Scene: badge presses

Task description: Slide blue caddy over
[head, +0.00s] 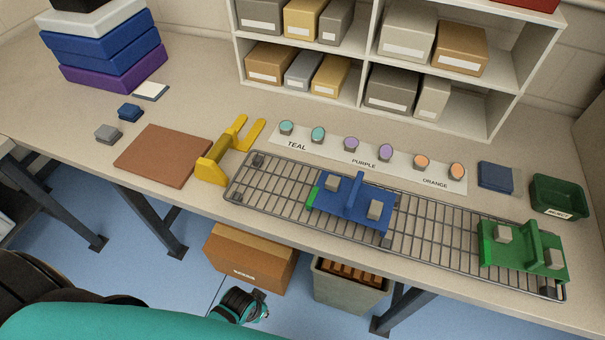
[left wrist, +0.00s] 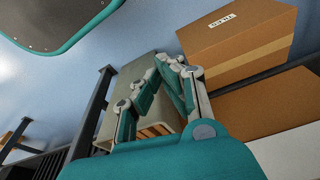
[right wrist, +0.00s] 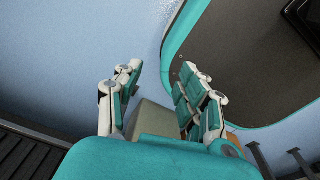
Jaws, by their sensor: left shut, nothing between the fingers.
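The blue caddy (head: 335,205) sits on the middle of the wire rack (head: 270,194) in the head view. It has an upright blue handle between two grey blocks and a green strip at its left end. A green caddy (head: 522,257) of similar shape sits at the rack's right end. My left gripper (left wrist: 166,64) is shut and empty in its wrist view, with a floor bin behind it. My right gripper (right wrist: 160,74) is open and empty in its wrist view. Both are low, off the bench and away from the caddies.
A yellow fork-shaped tool (head: 211,166) and a brown mat (head: 163,155) lie left of the rack. Colored cups stand on a labelled strip (head: 333,160) behind it. A green reject bin (head: 558,197) is at the right. Bare rack shows on both sides of the blue caddy.

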